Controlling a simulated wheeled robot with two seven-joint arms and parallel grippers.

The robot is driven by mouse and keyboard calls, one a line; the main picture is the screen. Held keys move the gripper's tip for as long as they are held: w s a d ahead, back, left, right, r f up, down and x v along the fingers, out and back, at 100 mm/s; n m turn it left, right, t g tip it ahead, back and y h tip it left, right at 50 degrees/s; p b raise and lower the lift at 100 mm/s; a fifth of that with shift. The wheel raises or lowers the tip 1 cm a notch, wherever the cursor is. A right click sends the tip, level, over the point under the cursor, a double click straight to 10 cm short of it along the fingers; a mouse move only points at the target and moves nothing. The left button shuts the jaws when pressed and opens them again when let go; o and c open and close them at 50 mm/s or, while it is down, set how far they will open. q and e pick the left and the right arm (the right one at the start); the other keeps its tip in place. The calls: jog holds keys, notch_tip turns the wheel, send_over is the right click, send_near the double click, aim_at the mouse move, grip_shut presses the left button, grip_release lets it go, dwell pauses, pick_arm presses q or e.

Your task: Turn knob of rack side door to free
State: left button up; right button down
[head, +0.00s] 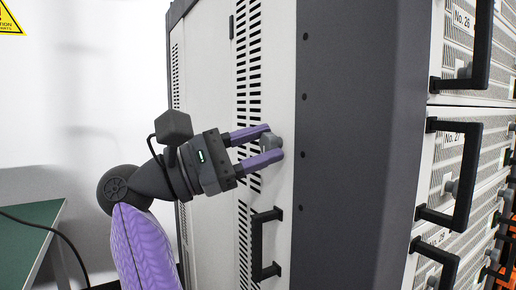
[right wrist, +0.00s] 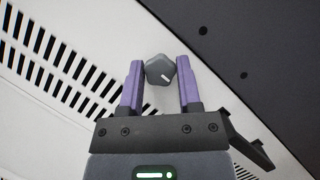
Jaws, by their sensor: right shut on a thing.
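The rack side door (head: 215,60) is a light grey panel with slotted vents. Its dark grey knob (head: 270,142) sits near the door's right edge, above a black handle (head: 265,245). My right gripper (head: 263,143) has its two purple fingers on either side of the knob and is shut on it. In the right wrist view the knob (right wrist: 160,71) shows between the fingertips, with a white mark on its face pointing to the lower right. My left gripper is not in view.
Drawers with black handles (head: 468,175) and labels line the rack front at the right. A dark grey corner post (head: 355,150) separates them from the side door. A green-topped table (head: 28,235) with a black cable stands at the lower left.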

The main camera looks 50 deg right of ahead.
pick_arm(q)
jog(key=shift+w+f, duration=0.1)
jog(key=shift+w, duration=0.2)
pick_arm(e)
jog(key=shift+c, duration=1.4)
grip_release()
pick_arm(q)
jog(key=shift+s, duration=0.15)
pick_arm(e)
jog(key=shift+w+a, duration=0.2)
pick_arm(q)
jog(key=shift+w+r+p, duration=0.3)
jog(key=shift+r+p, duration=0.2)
jog(key=shift+p, duration=0.05)
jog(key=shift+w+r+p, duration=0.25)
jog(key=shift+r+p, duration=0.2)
jog(key=shift+p, duration=0.1)
pick_arm(e)
jog(key=v, duration=0.9)
jog(key=shift+w+a+f, duration=0.1)
jog(key=shift+a+f, duration=0.05)
